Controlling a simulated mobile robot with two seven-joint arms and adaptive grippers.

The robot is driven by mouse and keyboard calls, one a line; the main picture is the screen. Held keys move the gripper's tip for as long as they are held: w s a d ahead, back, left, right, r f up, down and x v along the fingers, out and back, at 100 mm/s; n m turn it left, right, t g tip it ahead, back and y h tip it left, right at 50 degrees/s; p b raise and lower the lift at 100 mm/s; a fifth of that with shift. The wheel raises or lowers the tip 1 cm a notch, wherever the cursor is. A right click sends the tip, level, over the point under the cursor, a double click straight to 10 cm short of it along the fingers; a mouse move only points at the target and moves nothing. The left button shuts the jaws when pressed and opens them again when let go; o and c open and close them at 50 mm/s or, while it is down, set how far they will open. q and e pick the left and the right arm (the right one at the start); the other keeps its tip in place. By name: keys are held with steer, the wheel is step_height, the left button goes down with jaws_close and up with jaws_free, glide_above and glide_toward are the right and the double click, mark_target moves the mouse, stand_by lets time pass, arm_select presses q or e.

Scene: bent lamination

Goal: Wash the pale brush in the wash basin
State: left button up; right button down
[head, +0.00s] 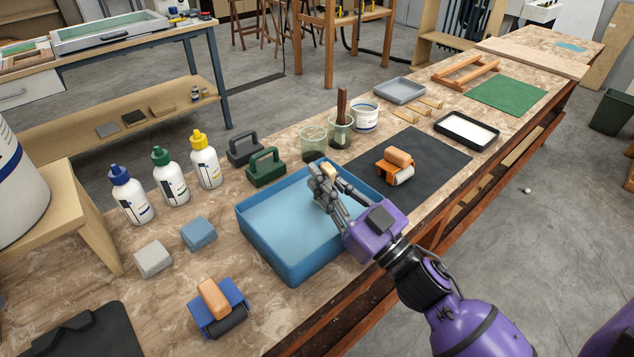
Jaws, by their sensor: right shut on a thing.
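The wash basin (262,262) is a blue rectangular tray on the bench, with a pale blue bottom. My right gripper (326,180) reaches in from the lower right, over the basin's right half. It is shut on the pale brush (329,171). Only a small pale tan part of the brush shows between the fingers; the rest is hidden. I cannot tell whether the brush touches the basin's bottom. My left gripper is not in view.
Green (265,168) and dark grey (244,148) handled blocks stand behind the basin, beside glass jars (314,143). Bottles (206,161) and sponges (198,233) are left. An orange-handled roller (217,303) lies in front. A black mat (437,165) with another roller (398,167) is right.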

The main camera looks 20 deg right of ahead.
steer(key=shift+s+a, duration=0.1)
steer(key=shift+a, duration=0.2)
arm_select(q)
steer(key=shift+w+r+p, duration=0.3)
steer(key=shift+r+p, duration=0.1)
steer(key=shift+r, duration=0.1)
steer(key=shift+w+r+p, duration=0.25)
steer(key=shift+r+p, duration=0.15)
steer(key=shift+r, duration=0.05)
arm_select(e)
steer(key=a, duration=0.1)
steer(key=s+a, duration=0.1)
steer(key=a, duration=0.3)
steer(key=shift+s, duration=0.4)
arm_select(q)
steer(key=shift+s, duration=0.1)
arm_select(e)
steer(key=shift+d, duration=0.1)
